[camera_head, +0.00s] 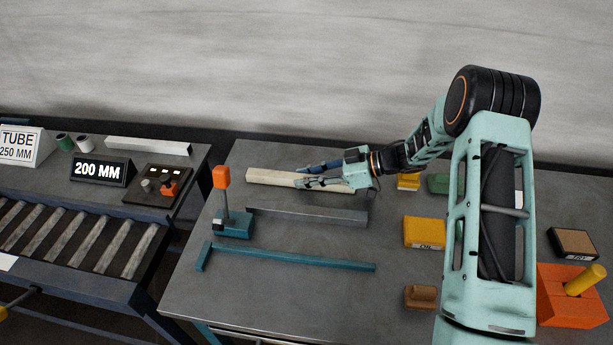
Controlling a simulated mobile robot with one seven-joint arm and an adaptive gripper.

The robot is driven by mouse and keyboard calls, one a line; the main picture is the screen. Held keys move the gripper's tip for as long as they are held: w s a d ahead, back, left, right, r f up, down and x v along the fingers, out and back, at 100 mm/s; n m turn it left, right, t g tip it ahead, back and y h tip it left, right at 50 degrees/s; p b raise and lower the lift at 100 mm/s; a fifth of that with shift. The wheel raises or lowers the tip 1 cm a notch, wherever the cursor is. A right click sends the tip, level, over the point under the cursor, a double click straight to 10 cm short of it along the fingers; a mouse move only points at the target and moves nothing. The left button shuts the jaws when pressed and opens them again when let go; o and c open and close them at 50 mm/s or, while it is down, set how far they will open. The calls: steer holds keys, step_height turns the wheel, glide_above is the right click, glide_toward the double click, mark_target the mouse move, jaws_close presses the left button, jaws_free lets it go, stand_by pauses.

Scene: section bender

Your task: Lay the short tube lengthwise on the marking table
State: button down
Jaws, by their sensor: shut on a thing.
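A pale cream square tube (270,177) lies across the back left of the grey marking table (290,305), roughly lengthwise. My gripper (297,176) reaches in from the right and is shut on this tube, with its fingers along the tube's middle. The fingers and palm hide part of the tube's right half. I cannot tell whether its underside touches the table. A grey bar (310,217) lies in front of it, nearly parallel and apart from it.
A teal gauge with an orange head (221,177) stands close left. A teal square (290,257) lies in front. Yellow (423,232) and brown (420,297) blocks and an orange holder (572,300) are right. The left bench has another pale tube (148,146) and rollers (75,235).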

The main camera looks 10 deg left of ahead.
steer(key=c, duration=2.1)
jaws_free()
steer(key=shift+f, duration=0.1)
steer(key=o, duration=0.4)
steer(key=shift+r, duration=0.3)
steer(key=v, duration=1.2)
steer(key=shift+s+f+b, duration=0.1)
steer(key=shift+b, duration=0.3)
